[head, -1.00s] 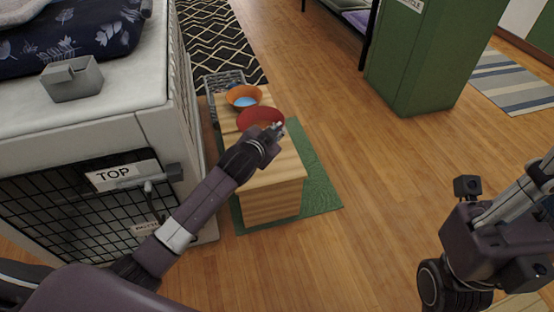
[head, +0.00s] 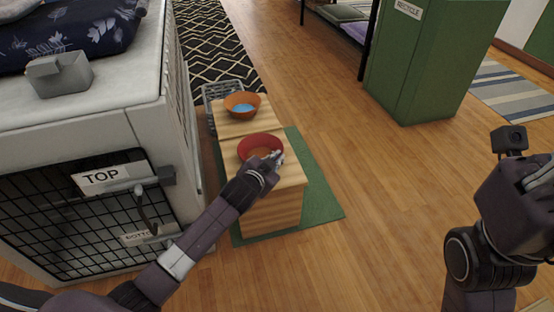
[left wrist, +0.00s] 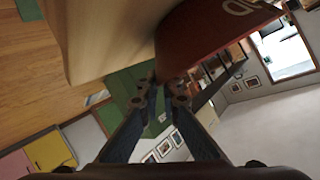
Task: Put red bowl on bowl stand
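The red bowl (head: 261,142) is over the near half of the wooden bowl stand (head: 289,174), roughly level; I cannot tell whether it rests on the stand. My left gripper (head: 277,158) is at the bowl's right near rim, its fingers closed on the rim. In the left wrist view, the red bowl (left wrist: 205,40) fills the upper middle, with the fingertips (left wrist: 160,95) at its edge. The stand's wooden side (left wrist: 100,35) is left of it. My right arm is at the right edge of the head view; its fingers do not show.
An orange bowl (head: 242,103) with blue inside sits at the stand's far end, by a grey wire basket (head: 222,90). The stand is on a green mat (head: 316,188). A white crate (head: 90,122) is close on the left. The floor to the right is clear.

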